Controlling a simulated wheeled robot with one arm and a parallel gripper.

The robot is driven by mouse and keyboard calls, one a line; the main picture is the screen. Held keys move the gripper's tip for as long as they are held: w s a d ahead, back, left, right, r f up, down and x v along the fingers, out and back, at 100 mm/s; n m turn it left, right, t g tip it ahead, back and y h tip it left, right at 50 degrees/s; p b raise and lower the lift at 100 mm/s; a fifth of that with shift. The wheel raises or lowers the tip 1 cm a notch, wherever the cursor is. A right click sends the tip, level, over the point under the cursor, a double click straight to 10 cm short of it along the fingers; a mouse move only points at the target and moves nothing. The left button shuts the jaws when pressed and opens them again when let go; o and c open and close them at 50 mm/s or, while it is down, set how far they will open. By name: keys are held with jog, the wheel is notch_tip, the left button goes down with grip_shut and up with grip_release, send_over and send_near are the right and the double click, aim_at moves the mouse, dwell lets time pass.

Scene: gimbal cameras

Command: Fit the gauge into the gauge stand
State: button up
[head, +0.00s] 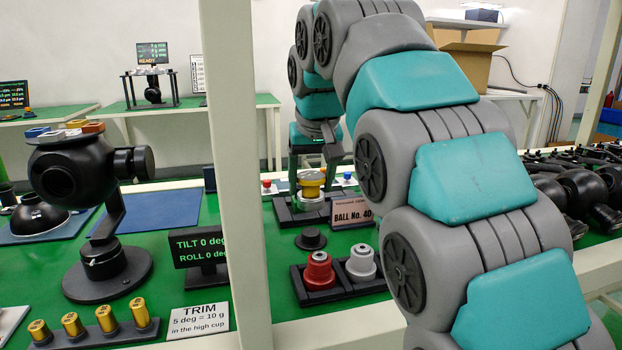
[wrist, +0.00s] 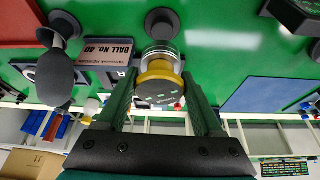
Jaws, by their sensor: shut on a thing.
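The gauge is a short round piece with a yellow body (head: 311,183) and, in the wrist view, a clear glass end and a dark marked face (wrist: 158,93). My gripper (wrist: 161,80) is shut on its yellow band, one green finger on each side. In the head view my gripper (head: 312,174) is over a dark base (head: 283,212) beside the BALL No. 40 sign; I cannot tell whether the gauge touches it. A small black round piece with a raised centre (head: 311,240) stands in front, apart from the gauge, and shows in the wrist view (wrist: 162,22). I cannot tell which is the gauge stand.
The BALL No. 40 sign (head: 352,213) is close to the right. A tray (head: 343,290) holds a red and a grey weight. A pale post (head: 234,150) stands left of my arm. Green table is clear around the black round piece.

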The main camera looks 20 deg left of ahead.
aim_at(312, 196)
jog(key=shift+f+b, duration=1.2)
jog(key=shift+f, duration=1)
jog(key=shift+f+b, duration=0.4)
jog(key=shift+f, duration=0.85)
dwell(0.5)
jog(key=o, duration=1.5)
jog(key=shift+r, duration=0.15)
jog(key=shift+v, duration=3.8)
jog(key=shift+s+d, duration=0.1)
jog(key=shift+s, duration=0.05)
